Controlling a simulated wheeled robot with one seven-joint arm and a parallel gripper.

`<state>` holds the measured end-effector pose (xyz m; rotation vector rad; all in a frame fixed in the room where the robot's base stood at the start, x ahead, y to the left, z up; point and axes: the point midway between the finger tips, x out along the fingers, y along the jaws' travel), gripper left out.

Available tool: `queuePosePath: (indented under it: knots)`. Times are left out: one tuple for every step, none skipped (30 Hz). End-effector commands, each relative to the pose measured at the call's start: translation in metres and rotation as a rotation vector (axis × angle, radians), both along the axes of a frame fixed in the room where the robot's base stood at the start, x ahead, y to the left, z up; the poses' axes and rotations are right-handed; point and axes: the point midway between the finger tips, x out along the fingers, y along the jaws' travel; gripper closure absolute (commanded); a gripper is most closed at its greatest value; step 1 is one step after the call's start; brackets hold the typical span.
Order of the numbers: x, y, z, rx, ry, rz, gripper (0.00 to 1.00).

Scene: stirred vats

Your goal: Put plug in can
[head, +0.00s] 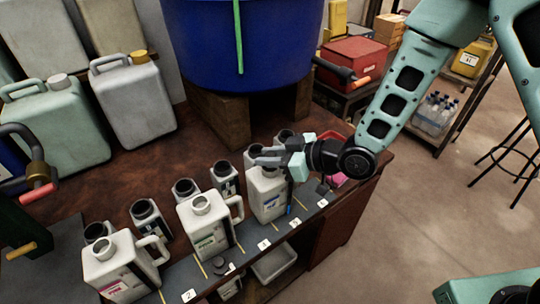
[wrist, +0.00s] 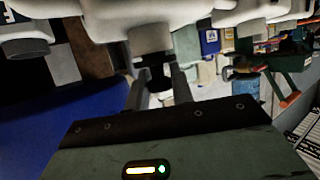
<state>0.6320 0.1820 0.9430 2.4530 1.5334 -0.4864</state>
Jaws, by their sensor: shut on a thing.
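My gripper (head: 268,156) is over the top of the rightmost white can (head: 267,197) in the front row. In the wrist view my gripper (wrist: 157,88) shows its fingers closed on a small dark thing, likely a plug (wrist: 155,72), right against the pale neck of a can (wrist: 152,36). I cannot tell whether the plug sits in the neck or just at it. Two more white cans with open necks, the middle one (head: 208,222) and the left one (head: 121,268), stand along the strip. A dark plug (head: 222,266) lies on the strip, and another (head: 322,188) lies right of the gripper.
Several dark-mouthed containers (head: 182,190) stand behind the cans. A blue vat (head: 240,45) on wooden blocks rises at the back. Big jerrycans (head: 137,105) stand at the left. A red tray (head: 331,138) is at the table's right end. Open floor (head: 440,200) lies right of the table.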

Motion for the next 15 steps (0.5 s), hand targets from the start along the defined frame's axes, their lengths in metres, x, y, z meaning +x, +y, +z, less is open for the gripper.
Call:
queuePosePath:
  knots:
    - [0.0001,0.0,-0.0012,0.0,0.0,0.0,0.98]
    - [0.0,0.0,-0.0015,0.0,0.0,0.0,0.98]
    - [0.0001,0.0,-0.0021,0.0,0.0,0.0,0.98]
    - [0.0,0.0,-0.0024,0.0,0.0,0.0,0.98]
    - [0.0,0.0001,-0.0027,0.0,0.0,0.0,0.98]
    - [0.0,0.0,-0.0031,0.0,0.0,0.0,0.98]
    - [0.0,0.0001,-0.0035,0.0,0.0,0.0,0.98]
    - [0.0001,0.0,-0.0039,0.0,0.0,0.0,0.98]
    - [0.0,0.0,-0.0043,0.0,0.0,0.0,0.98]
    - [0.0,0.0,-0.0047,0.0,0.0,0.0,0.98]
    - [0.0001,0.0,-0.005,0.0,0.0,0.0,0.98]
    - [0.0,0.0,-0.0054,0.0,0.0,0.0,0.98]
    - [0.0001,-0.0001,-0.0048,0.0,0.0,0.0,0.69]
    - [0.0,0.0,-0.0047,0.0,0.0,0.0,0.6]
    - [0.0,0.0,-0.0047,0.0,0.0,0.0,0.51]
